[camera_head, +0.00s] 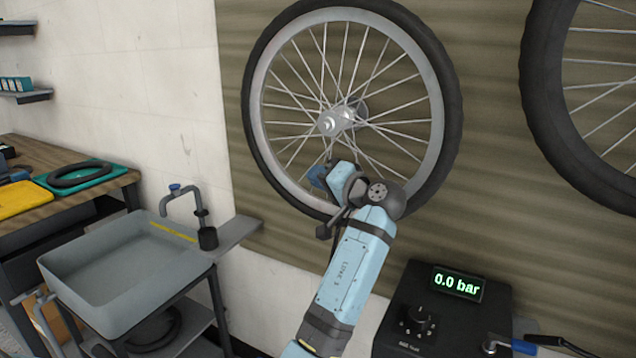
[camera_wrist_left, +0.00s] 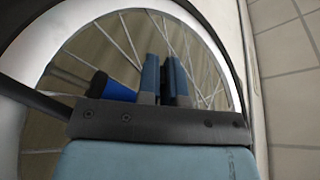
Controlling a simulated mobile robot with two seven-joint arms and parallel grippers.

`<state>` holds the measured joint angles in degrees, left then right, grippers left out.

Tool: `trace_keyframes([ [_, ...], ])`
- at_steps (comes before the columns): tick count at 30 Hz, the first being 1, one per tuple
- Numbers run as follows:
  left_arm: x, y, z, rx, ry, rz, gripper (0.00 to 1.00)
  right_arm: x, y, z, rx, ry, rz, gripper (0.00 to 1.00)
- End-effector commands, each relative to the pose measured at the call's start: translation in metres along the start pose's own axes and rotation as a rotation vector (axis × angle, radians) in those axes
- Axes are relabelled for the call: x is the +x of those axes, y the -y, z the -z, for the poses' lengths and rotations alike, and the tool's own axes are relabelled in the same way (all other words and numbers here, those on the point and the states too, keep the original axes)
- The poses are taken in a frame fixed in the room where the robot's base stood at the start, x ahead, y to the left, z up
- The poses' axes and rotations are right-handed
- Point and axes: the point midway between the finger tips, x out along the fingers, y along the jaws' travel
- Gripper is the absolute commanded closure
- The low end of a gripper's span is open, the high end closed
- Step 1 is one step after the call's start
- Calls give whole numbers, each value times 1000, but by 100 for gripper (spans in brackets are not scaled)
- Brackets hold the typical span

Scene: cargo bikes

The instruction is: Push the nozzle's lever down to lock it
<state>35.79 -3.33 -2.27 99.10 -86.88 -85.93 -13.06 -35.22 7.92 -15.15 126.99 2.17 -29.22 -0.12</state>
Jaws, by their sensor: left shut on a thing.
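My left gripper (camera_head: 334,172) is at the lower part of the spoked wheel (camera_head: 452,110), in front of the rim. In the left wrist view its two fingers (camera_wrist_left: 165,82) are close together and shut on the nozzle, whose body is mostly hidden by the gripper. A blue lever (camera_wrist_left: 118,92) with a dark end sticks out to the left of the fingers. In the head view a darker blue part (camera_head: 317,177) shows beside the fingers. How far the lever is tilted I cannot tell. My right gripper is not in view.
A black pump box (camera_head: 412,345) has a display (camera_head: 457,283) reading 0.0 bar. A blue-handled part (camera_head: 523,347) lies at its right. A grey sink (camera_head: 105,255) and a workbench stand at left. A second wheel (camera_head: 540,110) hangs at right.

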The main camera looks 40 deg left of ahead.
Motion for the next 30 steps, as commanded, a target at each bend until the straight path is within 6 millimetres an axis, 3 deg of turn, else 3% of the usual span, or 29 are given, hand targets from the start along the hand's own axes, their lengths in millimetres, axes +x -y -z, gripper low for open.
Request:
trace_keyframes([
  [20, 0, -3, 0, -68, 0, -1, 100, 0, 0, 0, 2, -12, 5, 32],
  [24, 0, -3, 0, -67, 0, -1, 68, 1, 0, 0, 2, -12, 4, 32],
  [30, 0, -3, 0, -66, 0, -1, 67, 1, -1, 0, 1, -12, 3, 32],
])
